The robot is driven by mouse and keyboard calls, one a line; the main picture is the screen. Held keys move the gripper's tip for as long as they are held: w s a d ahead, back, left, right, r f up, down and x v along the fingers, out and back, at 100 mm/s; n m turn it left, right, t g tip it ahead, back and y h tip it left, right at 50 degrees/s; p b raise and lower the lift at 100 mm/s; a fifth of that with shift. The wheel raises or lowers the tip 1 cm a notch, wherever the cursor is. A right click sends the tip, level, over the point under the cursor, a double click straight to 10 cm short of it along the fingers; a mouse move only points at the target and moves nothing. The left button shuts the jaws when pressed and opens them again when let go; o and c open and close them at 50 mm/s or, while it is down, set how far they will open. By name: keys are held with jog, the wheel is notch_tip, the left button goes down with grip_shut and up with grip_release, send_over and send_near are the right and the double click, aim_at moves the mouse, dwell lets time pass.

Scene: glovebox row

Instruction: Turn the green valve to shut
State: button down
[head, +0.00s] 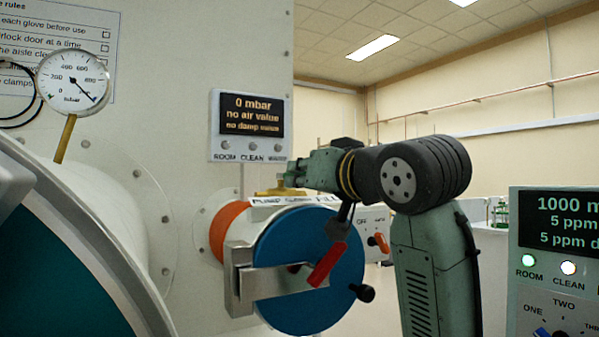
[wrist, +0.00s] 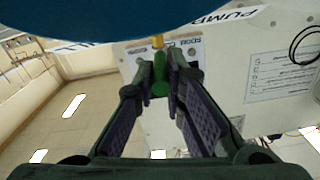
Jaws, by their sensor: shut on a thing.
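The green valve (wrist: 160,86) shows in the wrist view as a small green handle on a brass stem (wrist: 157,42). My gripper (wrist: 160,76) is shut on this handle, one finger on each side. In the head view my gripper (head: 291,173) comes in from the right, above the small airlock, and hides most of the handle. The brass valve body (head: 281,192) sits on top of the airlock, behind a label strip (head: 295,200) reading PUMP, CLOSE and FILL. Which mark the handle points at cannot be told.
Just below my gripper is the airlock's blue round door (head: 312,270) with a red lever (head: 328,264). A wall display (head: 252,116) above reads 0 mbar. A dial gauge (head: 73,82) stands at left. A panel (head: 562,250) at right reads about 1000.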

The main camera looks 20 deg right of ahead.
jog(key=c, duration=1.6)
grip_release()
jog(key=shift+c, duration=0.2)
jog(key=shift+s, duration=0.1)
jog(key=s+d, duration=0.2)
jog(key=s, duration=0.9)
jog(key=shift+s+d, duration=0.15)
jog(key=shift+s, duration=0.2)
